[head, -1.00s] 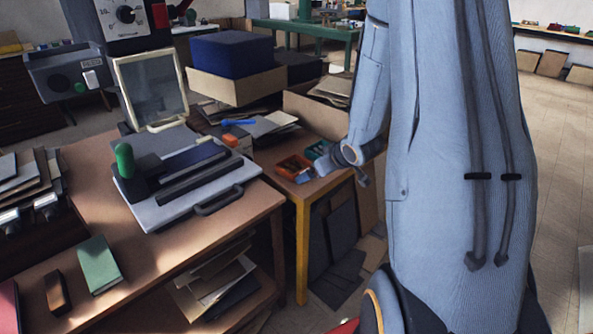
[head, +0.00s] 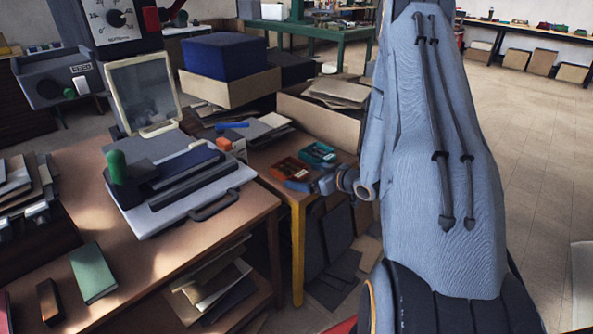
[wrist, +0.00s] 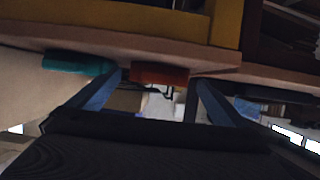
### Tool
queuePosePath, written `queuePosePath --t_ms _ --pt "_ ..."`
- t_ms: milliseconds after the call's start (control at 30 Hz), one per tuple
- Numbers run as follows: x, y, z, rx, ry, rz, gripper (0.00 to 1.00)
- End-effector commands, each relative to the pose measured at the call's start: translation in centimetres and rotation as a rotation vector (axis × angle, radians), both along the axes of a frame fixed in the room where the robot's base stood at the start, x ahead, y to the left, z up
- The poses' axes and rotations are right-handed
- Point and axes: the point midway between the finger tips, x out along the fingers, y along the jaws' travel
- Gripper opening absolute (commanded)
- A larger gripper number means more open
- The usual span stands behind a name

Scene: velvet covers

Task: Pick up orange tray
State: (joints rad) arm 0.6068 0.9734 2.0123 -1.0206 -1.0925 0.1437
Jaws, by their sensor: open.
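The orange tray (head: 289,168) lies near the front edge of the lower wooden side table in the head view, with small dark things in it. A teal tray (head: 318,153) lies behind it to the right. My gripper (head: 303,185) is beside the orange tray at its front right, low by the table edge. In the wrist view, the two fingers of my gripper (wrist: 156,82) are apart, and the orange tray (wrist: 160,76) shows between and beyond their tips. The teal tray (wrist: 78,63) is left of it there. I cannot tell whether a finger touches the orange tray.
A blue-handled tool (head: 232,126) and an orange-and-white box (head: 232,147) lie left of the trays. A cardboard box (head: 320,115) stands behind them. Open floor (head: 530,150) is at the right.

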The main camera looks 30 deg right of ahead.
Motion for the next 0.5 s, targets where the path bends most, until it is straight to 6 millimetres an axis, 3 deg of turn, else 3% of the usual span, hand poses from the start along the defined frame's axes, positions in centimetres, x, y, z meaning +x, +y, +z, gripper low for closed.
queuePosePath --t_ms 133,400,500 --pt "1.4 0.4 -0.6 0.0 0.0 -0.001 0.98" --pt "1.7 0.4 -0.8 0.001 0.0 -0.004 0.98" --pt "1.7 0.4 -0.8 0.0 0.0 -0.004 0.84"
